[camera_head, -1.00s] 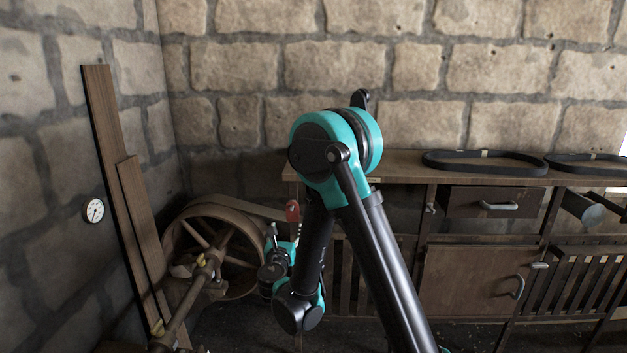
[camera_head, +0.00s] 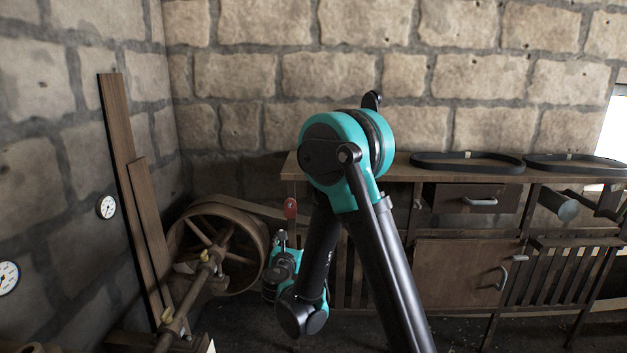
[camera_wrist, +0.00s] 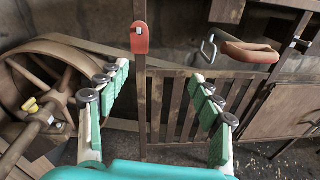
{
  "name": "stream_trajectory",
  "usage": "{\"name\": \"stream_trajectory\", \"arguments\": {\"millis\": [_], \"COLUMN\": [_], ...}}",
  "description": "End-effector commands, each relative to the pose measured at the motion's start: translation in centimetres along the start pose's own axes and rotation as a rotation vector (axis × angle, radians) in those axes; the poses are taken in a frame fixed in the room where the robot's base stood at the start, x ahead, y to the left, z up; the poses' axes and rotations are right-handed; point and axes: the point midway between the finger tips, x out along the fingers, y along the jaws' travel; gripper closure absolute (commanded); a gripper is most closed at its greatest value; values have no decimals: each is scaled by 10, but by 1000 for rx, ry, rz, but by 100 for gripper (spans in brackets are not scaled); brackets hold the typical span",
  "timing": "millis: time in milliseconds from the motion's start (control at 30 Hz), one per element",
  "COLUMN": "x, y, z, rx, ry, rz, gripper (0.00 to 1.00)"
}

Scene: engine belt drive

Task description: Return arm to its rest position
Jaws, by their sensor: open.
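My arm shows in the head view, its teal and black elbow raised and its forearm running down toward the wheel. My gripper (camera_wrist: 158,76) is open and empty in the wrist view, its two green-padded fingers spread wide apart. In the head view the wrist end (camera_head: 284,264) is low, between the wheel and the bench, and the fingers are too small to make out clearly. A red-topped lever (camera_wrist: 139,38) stands upright beyond the gap between the fingers. Its red top also shows in the head view (camera_head: 290,208). I see no contact with it.
A large spoked wheel (camera_head: 178,238) with a belt and shaft stands left. A wooden bench (camera_head: 412,173) with black belts (camera_head: 468,162) on top stands right. Planks (camera_head: 118,135) lean on the left wall. A red-handled tool (camera_wrist: 250,52) appears in the wrist view.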

Motion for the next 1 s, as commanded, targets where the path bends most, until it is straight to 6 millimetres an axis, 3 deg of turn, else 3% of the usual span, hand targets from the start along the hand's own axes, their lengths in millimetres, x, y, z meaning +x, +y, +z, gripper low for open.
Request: {"name": "stream_trajectory", "arguments": {"millis": [367, 533, 700, 800, 1000], "x": [2, -16, -56, -86, -155], "y": [-92, -163, -233, -264, -301], "z": [8, 6, -6, -16, -40], "rx": [394, 738, 1162, 1407, 1886], "ry": [119, 182, 214, 209, 153], "rz": [-203, -395, -646, -800, -1122], "gripper": [35, 35, 35, 35, 35]}}
